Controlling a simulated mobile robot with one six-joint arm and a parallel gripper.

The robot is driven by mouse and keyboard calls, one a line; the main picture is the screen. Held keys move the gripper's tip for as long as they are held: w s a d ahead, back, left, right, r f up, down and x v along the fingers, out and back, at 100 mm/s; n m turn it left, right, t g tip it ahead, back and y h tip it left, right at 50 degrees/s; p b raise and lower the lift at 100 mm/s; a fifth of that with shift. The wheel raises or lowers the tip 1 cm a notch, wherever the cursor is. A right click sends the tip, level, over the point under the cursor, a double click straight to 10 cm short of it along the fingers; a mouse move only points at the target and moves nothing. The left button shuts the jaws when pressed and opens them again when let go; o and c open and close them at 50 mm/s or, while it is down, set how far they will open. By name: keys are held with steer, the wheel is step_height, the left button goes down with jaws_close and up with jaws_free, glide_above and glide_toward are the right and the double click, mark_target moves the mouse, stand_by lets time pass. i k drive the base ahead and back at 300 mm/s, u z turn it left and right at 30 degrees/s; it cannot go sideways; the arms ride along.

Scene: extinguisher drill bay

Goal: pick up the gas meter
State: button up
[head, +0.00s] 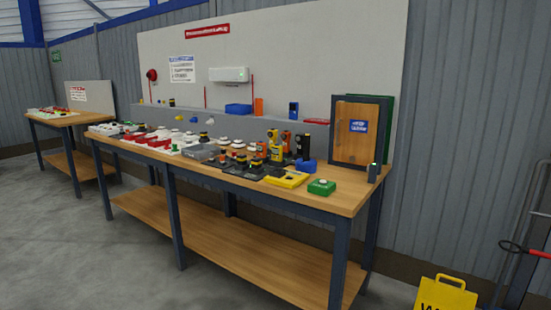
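Several small upright hand-held devices stand towards the right half of the long workbench (335,198). Among them are a yellow one (276,153) and an orange and black one (305,147). A blue upright device (293,109) with a dark face stands on the grey ledge behind. Any of these could be the gas meter; they are too small here to tell which. My gripper is not in view.
A yellow flat case (286,179) and a green box (321,187) lie near the bench's front right. A wooden cabinet door (357,132) stands at the right end. A yellow floor sign (445,295) is at the lower right. Floor in front is clear.

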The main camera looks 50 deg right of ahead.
mark_target(277, 150)
steer(key=z, duration=0.05)
steer(key=i, duration=1)
steer(key=u, duration=0.05)
